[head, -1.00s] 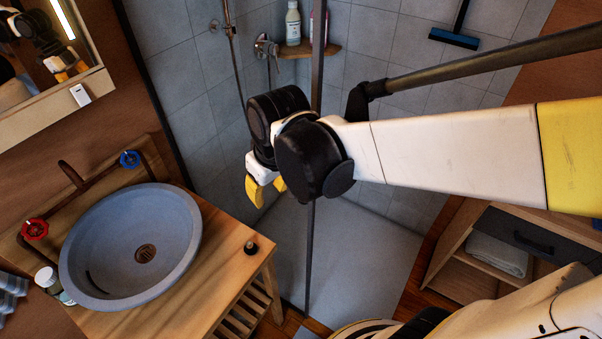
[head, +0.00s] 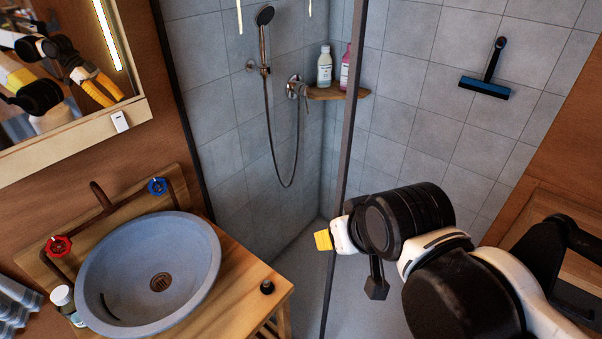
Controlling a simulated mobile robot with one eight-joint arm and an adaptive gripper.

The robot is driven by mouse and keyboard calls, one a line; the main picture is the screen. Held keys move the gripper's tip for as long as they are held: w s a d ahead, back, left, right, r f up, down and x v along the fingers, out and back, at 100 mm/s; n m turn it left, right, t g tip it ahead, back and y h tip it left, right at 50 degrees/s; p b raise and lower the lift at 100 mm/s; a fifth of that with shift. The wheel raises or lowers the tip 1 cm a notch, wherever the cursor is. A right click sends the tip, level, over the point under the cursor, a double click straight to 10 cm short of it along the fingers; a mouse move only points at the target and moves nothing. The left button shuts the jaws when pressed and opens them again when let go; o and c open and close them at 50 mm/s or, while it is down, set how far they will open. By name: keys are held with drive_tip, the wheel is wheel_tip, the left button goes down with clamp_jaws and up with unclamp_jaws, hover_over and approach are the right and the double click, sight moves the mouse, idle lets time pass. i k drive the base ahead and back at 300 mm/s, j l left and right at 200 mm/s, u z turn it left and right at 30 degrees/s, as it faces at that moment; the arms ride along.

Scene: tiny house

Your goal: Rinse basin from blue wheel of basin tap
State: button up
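The round grey basin (head: 195,285) sits on a wooden counter at the left of the head view. Its tap has a blue wheel (head: 157,187) at the back right and a red wheel (head: 58,247) at the left. A brown spout (head: 101,197) stands between them. I see no water in the basin. My gripper (head: 323,240) is right of the basin and the counter, well apart from the blue wheel. Only a yellow finger part shows, so its opening is unclear.
A small black-topped item (head: 267,287) stands on the counter's right edge, and a small bottle (head: 66,304) stands left of the basin. A mirror (head: 60,65) hangs above. A vertical shower frame post (head: 344,150) rises near my gripper. Space between gripper and basin looks clear.

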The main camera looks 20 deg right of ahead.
sight(157, 186)
drive_tip(key=j+u, duration=0.1)
drive_tip(key=u, duration=0.65)
drive_tip(key=i+j+u, duration=0.1)
drive_tip(key=u, duration=0.3)
